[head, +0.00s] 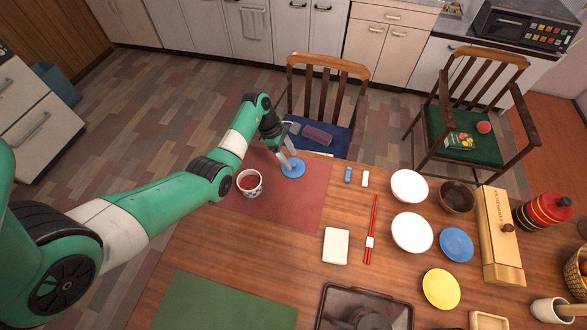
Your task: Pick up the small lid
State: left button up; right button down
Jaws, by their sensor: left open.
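The small lid looks to be the round blue disc (293,170) on the red placemat (302,205), near the mat's far edge. My left gripper (287,160) reaches down over the lid from above, fingers open. Its fingertips overlap the lid in the head view; I cannot tell whether they touch it. A patterned white cup (249,188) with red inside stands on the mat to the left of the lid. My right gripper is not in view.
Two white plates (412,233), a blue plate (456,245), a yellow plate (441,289) and a dark bowl (457,196) stand to the right. Red chopsticks (372,228) lie near a white block (335,246). A dark tray (330,302) is at the front. A chair (328,68) stands behind the table.

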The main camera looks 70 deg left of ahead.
aim_at(293, 166)
pick_arm(q)
jog(key=x, duration=0.2)
jog(key=shift+d+f+b, duration=0.1)
jog(key=shift+f+b, duration=0.2)
jog(key=shift+b, duration=0.05)
jog(key=shift+r, duration=0.1)
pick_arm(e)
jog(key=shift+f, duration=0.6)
pick_arm(q)
grip_shut()
